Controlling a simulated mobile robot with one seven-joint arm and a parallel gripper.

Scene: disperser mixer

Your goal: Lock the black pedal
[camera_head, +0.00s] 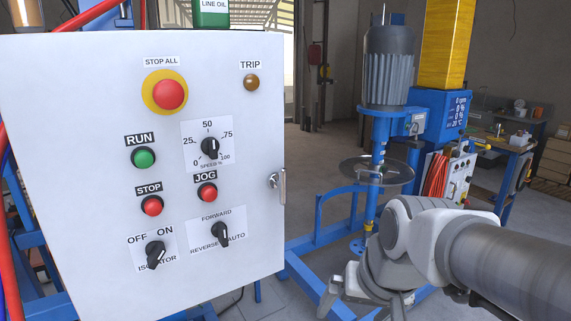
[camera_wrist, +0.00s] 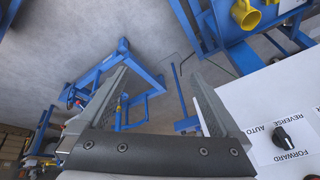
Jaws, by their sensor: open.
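I cannot make out a black pedal in either view. The disperser mixer stands at the right of the head view, with a grey motor (camera_head: 390,65), a round clear guard (camera_head: 376,172) and a blue floor frame (camera_head: 315,235). My arm covers part of its lower right side. My gripper (camera_head: 365,300) is low in the head view, in front of the mixer. In the wrist view my gripper (camera_wrist: 158,76) has its two fingers spread apart with nothing between them. Grey floor and blue frame bars (camera_wrist: 105,72) show beyond the fingers.
A white control panel (camera_head: 100,110) with buttons and knobs fills the left of the head view. Its AUTO selector knob (camera_wrist: 282,137) is close on the right in the wrist view. A workbench (camera_head: 515,150) stands at the far right. Floor is open behind the panel.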

